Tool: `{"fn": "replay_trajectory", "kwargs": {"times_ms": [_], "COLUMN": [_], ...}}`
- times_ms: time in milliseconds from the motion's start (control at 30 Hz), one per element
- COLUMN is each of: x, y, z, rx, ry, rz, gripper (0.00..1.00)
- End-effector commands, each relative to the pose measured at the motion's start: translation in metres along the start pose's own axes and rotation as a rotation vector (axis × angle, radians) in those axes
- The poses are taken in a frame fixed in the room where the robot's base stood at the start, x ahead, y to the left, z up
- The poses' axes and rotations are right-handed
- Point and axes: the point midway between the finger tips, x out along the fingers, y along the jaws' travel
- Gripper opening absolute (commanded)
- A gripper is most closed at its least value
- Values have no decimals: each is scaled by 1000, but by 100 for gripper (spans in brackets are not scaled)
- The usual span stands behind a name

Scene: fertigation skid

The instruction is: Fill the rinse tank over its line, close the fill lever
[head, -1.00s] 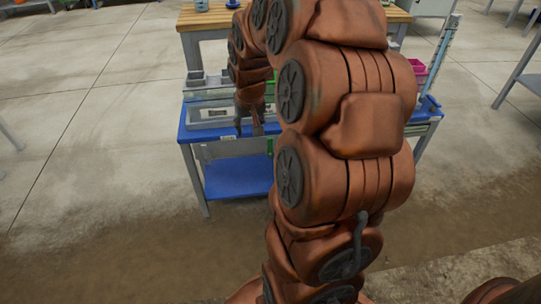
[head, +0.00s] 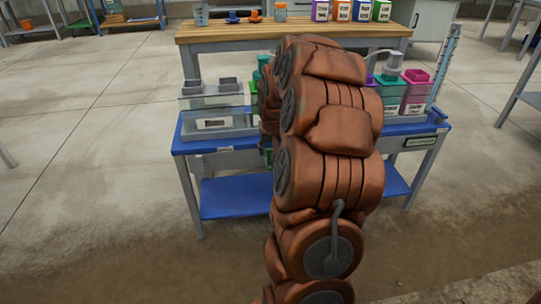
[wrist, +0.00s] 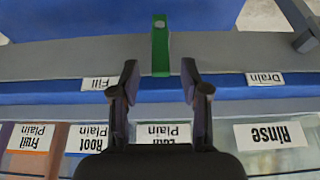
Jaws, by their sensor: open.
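The clear rinse tank (head: 195,133) stands on the left of the blue-topped skid; its Rinse label (wrist: 270,134) shows upside down in the wrist view. I cannot make out its water level or line. A green lever (wrist: 160,45) lies across the skid's grey front edge, between the Fill label (wrist: 98,84) and the Drain label (wrist: 265,79), closer to Fill. My gripper (wrist: 160,76) is open and empty, its fingertips on either side of the lever's near end in the picture, with gaps. In the head view my arm hides the gripper.
Tanks with Plain labels (wrist: 93,137) stand in a row beside the rinse tank. A tall graduated column (head: 445,65) rises at the skid's right end. A wooden-topped bench (head: 230,32) with coloured boxes stands behind.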

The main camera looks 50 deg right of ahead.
Motion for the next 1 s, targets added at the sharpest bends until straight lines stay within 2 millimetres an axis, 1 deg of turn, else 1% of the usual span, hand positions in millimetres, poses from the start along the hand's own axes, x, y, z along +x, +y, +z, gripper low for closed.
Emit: {"fn": "replay_trajectory", "kwargs": {"times_ms": [33,100,200,500,933,1000], "x": [11,20,27,29,29,29], "y": [0,0,0,0,0,0], "z": [2,2,0,0,0,0], "rx": [0,0,0,0,0,0], "ry": [-3,-2,0,2,1,1], "rz": [0,0,0,0,0,0], "gripper": [46,46,46,46,1,0]}}
